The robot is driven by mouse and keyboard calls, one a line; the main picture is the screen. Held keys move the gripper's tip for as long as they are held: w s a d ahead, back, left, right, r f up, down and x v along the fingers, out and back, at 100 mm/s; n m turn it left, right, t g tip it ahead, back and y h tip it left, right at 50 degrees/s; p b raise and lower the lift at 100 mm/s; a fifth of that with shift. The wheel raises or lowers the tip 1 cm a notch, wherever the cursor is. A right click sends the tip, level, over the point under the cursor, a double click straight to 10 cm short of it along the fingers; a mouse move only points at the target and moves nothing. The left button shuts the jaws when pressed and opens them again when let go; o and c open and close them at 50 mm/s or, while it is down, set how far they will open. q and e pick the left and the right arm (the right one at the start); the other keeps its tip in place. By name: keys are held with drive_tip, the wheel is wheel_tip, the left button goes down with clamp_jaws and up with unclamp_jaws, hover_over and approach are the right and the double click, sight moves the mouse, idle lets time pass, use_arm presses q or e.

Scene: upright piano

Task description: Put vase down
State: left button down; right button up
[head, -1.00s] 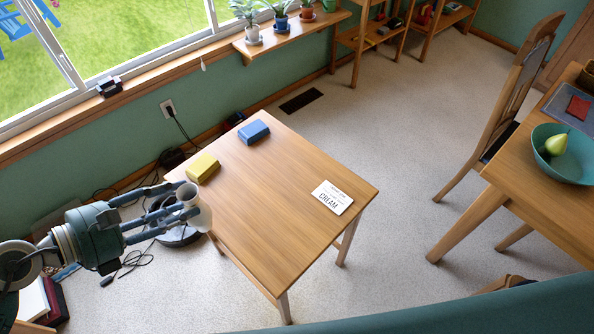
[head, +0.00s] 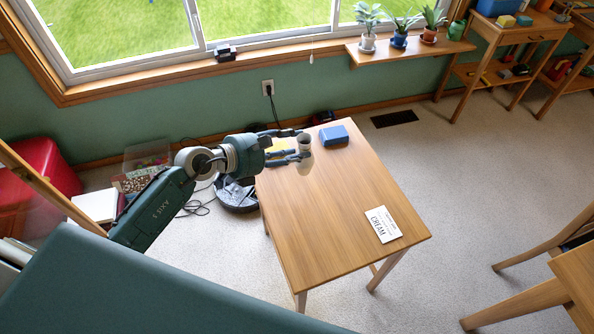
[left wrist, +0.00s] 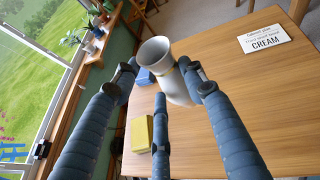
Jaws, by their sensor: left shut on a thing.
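My left gripper (head: 296,150) is shut on a small white vase with a flared grey mouth (head: 304,143). It holds the vase over the far left part of the small wooden table (head: 345,200). In the left wrist view the fingers (left wrist: 160,80) close around the vase body (left wrist: 177,88), mouth tilted toward the camera. Whether its base touches the tabletop cannot be told. A yellow block (head: 280,146) is partly hidden behind the fingers; it also shows in the left wrist view (left wrist: 142,134). My right gripper is not in view.
A blue block (head: 335,136) sits just right of the vase. A white card reading CREAM (head: 383,224) lies near the right edge. The table's middle and front are clear. A round dark device (head: 237,194) lies on the floor at left; potted plants (head: 400,38) stand on a shelf.

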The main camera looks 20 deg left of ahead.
use_arm(q)
wheel_tip(320, 180, down, 10)
drive_tip(key=b, duration=0.1)
drive_tip(key=shift+b, duration=0.35)
drive_tip(key=c, duration=1.4)
unclamp_jaws()
drive_tip(key=shift+f, duration=0.25)
drive_tip(key=shift+c, duration=0.2)
drive_tip(key=o, duration=0.4)
drive_tip(key=shift+o, duration=0.2)
